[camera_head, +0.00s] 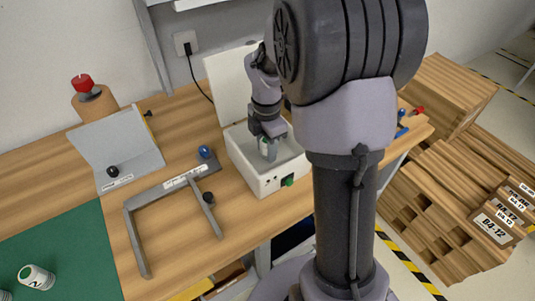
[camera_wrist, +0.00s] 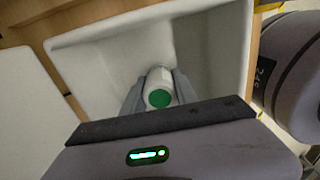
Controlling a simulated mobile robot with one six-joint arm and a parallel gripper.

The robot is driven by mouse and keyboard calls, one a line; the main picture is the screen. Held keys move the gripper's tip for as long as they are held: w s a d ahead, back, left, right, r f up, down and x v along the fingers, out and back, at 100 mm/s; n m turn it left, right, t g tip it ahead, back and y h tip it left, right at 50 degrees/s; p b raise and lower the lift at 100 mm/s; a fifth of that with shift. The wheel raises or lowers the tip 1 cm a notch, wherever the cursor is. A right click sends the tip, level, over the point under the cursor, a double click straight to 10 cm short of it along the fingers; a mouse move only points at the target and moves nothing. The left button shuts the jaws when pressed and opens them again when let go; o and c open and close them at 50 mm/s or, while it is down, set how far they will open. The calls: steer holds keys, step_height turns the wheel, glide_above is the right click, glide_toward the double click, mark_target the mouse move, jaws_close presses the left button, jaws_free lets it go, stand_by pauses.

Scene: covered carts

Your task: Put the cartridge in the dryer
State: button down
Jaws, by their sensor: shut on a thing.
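The dryer (camera_head: 268,182) is a white open-topped box on the wooden table, its lid (camera_head: 228,88) raised against the wall. It has a green button on its front. My gripper (camera_head: 268,148) reaches down into the dryer's opening. In the wrist view my gripper (camera_wrist: 160,92) is shut on the cartridge (camera_wrist: 160,88), a white cylinder with a green end. The cartridge is inside the dryer's walls (camera_wrist: 90,80); in the head view it (camera_head: 263,147) is partly hidden by the fingers. I cannot tell whether it touches the floor of the box.
Another white cylinder (camera_head: 36,277) with a green end lies on a green mat (camera_head: 70,250). A grey frame (camera_head: 165,188) with a dark knob and a grey angled stand (camera_head: 118,150) are left of the dryer. Wooden crates (camera_head: 450,190) are at the right.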

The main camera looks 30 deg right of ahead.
steer(key=shift+f, duration=0.2)
steer(key=shift+f, duration=0.15)
steer(key=c, duration=1)
jaws_free()
steer(key=shift+o, duration=0.2)
